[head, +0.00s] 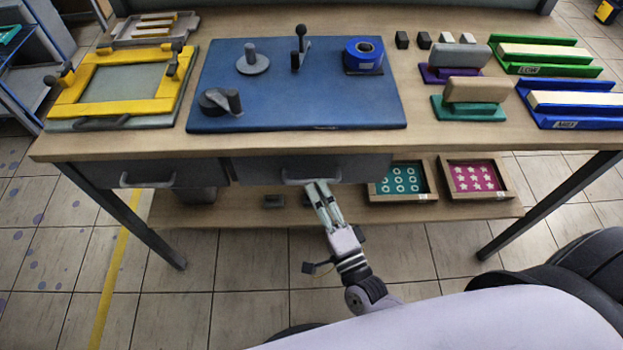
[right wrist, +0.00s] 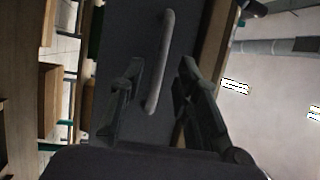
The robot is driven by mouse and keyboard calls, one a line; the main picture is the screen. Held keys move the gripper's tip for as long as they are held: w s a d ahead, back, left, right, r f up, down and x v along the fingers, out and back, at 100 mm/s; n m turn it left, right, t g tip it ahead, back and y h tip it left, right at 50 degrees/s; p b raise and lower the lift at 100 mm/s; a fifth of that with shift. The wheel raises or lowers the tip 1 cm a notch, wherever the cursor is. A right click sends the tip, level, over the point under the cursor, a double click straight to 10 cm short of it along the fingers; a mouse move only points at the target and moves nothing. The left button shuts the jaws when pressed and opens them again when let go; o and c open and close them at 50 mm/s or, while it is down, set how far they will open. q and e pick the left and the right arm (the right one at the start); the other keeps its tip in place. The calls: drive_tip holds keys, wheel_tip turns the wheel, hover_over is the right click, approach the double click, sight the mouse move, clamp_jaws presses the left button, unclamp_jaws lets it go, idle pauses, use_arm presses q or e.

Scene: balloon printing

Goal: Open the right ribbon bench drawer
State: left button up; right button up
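The bench has two dark grey drawers under its top. The right drawer (head: 255,168) has a light grey bar handle (head: 312,178) and looks shut. The left drawer (head: 112,172) has a similar handle and also looks shut. My right gripper (head: 321,190) is just in front of the right drawer's handle. In the right wrist view the right gripper (right wrist: 158,78) is open, its two fingers on either side of the lower part of the handle (right wrist: 160,65). I cannot tell whether a finger touches the handle. My left gripper is not in view.
A blue mat (head: 290,110) with a tape roll (head: 363,54) lies on the benchtop (head: 420,135). A yellow frame (head: 78,95) stands at left. Two stencil trays (head: 476,192) sit on the lower shelf (head: 240,213). The floor in front is clear.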

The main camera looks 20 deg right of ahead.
sight(312, 181)
drive_tip(key=shift+x, duration=2)
drive_tip(key=shift+c, duration=0.4)
clamp_jaws()
